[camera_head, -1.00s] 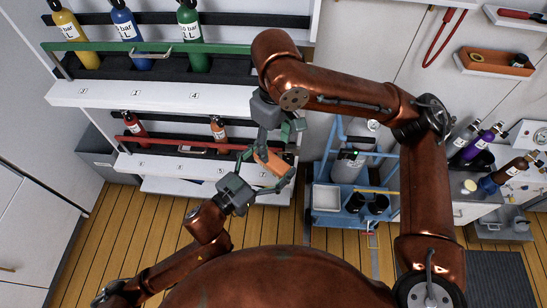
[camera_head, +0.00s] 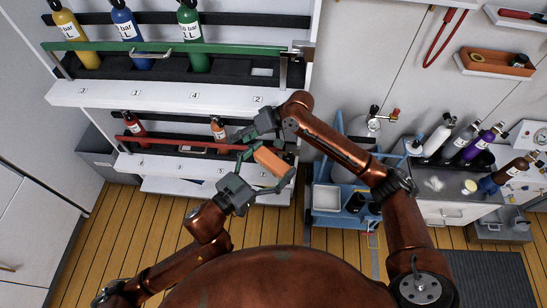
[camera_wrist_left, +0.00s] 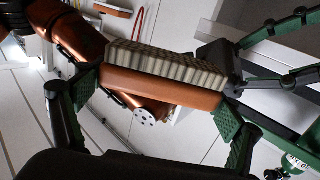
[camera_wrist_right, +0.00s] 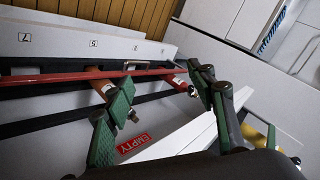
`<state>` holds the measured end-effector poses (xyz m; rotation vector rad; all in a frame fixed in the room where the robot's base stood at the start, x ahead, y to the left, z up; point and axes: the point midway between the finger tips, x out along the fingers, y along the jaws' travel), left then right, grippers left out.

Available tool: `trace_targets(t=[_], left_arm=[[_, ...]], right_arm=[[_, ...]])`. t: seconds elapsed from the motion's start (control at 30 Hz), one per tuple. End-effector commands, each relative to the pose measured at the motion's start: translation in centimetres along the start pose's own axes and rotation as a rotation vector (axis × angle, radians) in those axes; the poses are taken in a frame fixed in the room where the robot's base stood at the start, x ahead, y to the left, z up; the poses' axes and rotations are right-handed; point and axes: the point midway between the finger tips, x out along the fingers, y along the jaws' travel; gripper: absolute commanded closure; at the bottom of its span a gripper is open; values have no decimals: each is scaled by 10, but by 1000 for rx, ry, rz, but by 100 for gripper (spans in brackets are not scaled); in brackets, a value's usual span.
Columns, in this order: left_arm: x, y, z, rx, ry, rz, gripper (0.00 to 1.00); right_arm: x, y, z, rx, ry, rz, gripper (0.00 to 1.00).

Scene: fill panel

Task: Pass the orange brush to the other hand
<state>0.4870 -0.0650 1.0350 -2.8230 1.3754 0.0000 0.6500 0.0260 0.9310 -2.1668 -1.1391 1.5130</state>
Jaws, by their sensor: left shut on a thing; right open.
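The orange brush (camera_head: 271,162) is held between the fingers of my left gripper (camera_head: 268,169), above the floor in front of the lower shelf. The left wrist view shows its orange body (camera_wrist_left: 160,88) lying across between the two green finger pads, with pale bristles along its upper side. My right gripper (camera_head: 240,138) is just up and left of the brush in the head view, with its fingers pointing left. In the right wrist view the right gripper (camera_wrist_right: 165,122) is open with nothing between its pads. The brush does not show in that view.
A white shelf panel (camera_head: 150,94) with yellow, blue and green bottles stands behind the grippers, with small red and orange bottles on its lower shelf. A blue trolley (camera_head: 335,222) with a grey cylinder stands to the right. A counter with several bottles is further right.

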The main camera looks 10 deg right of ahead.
Motion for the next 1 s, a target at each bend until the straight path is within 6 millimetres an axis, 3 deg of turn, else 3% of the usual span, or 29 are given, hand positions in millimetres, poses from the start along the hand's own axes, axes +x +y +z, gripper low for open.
trace_targets(t=[0.03, 0.3, 0.5, 0.77, 1.0], left_arm=[[0, 0, -1, 0, 1, 0, 39], [0, 0, -1, 1, 1, 0, 39], [0, 0, -1, 1, 1, 0, 39], [0, 0, -1, 0, 1, 0, 39], [0, 0, -1, 0, 1, 0, 39]], right_arm=[[10, 25, 15, 102, 6, -4, 49], [42, 136, 94, 656, 29, -1, 49], [59, 220, 154, 931, 90, 43, 49], [76, 327, 234, 1010, 216, 165, 49], [85, 408, 328, 931, 280, 335, 49]])
